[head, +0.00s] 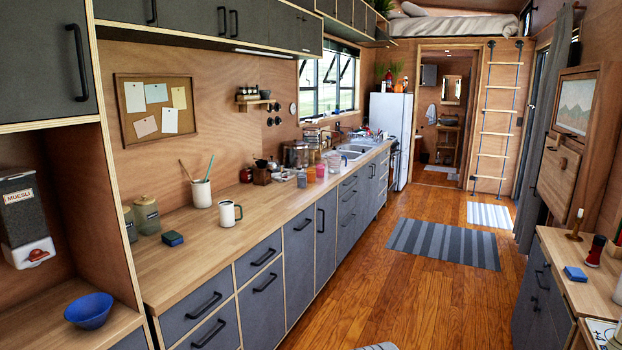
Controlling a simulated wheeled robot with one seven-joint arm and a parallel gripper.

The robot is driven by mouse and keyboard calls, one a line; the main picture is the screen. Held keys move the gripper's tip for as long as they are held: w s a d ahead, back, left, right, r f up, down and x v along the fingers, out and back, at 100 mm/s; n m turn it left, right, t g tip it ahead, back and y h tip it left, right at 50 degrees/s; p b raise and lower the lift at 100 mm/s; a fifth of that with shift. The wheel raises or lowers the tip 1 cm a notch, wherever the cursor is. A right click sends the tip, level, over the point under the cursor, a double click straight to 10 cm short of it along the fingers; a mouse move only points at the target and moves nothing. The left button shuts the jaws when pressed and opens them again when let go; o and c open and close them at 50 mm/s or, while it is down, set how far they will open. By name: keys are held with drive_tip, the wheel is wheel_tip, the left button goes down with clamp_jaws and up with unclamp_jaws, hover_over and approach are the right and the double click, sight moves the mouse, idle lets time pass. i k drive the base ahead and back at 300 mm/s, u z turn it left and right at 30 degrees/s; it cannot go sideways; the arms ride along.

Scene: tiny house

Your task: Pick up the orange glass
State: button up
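The orange glass (320,170) is small and far off in the head view. It stands upright in a row of several glasses and cups on the long wooden counter (262,207), near its front edge and before the sink. My gripper is not in view.
A white mug (230,213) and a white holder with brushes (201,193) stand nearer on the counter. The sink (352,152) lies beyond the glasses. The wooden floor (400,285) alongside the counter is open, with a striped rug (443,243). A desk (590,280) stands at right.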

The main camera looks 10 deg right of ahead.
sight(310, 171)
drive_tip(key=z, duration=0.95)
drive_tip(key=i, duration=5.65)
drive_tip(key=u, duration=3.65)
drive_tip(key=i, duration=0.4)
